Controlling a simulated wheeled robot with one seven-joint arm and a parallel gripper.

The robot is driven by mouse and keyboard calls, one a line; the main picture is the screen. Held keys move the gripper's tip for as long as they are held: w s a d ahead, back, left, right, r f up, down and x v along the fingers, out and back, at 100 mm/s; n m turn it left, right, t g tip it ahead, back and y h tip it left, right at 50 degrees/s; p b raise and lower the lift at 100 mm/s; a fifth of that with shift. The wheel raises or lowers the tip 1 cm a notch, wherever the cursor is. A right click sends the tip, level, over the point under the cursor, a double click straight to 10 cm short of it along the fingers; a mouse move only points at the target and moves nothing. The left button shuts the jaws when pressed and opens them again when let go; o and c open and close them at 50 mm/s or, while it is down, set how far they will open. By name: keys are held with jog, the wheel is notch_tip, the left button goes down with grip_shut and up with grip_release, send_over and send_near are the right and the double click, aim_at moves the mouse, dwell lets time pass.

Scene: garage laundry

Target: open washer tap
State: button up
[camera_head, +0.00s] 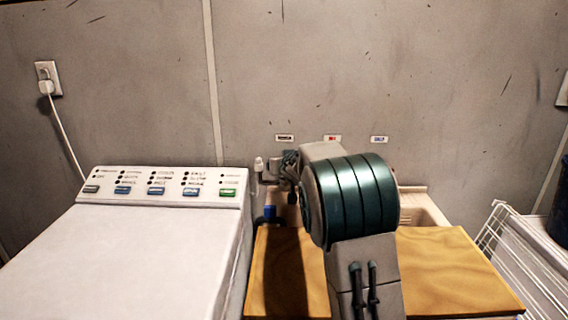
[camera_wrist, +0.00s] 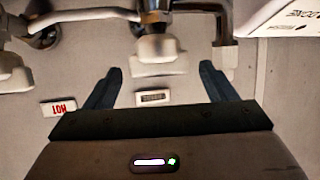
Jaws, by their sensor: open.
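The washer tap shows in the wrist view as a metal body with a pale block-shaped handle (camera_wrist: 158,50), near a small wall label (camera_wrist: 153,97). My gripper (camera_wrist: 160,70) is open, with one dark finger on each side of the gap. The handle lines up with that gap; I cannot tell how deep it is between the fingers, and no contact shows. In the head view my gripper (camera_head: 288,162) is at the wall below the leftmost label (camera_head: 285,138), and my arm hides most of the taps.
The white washer (camera_head: 130,260) stands at left, its control panel (camera_head: 165,187) near the taps. A wooden board (camera_head: 450,270) lies over the sink (camera_head: 422,205). A blue-topped item (camera_head: 270,212) stands between washer and board. A white wire rack (camera_head: 515,250) is at right.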

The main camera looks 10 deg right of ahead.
jog(key=shift+x, duration=0.9)
jog(key=c, duration=1)
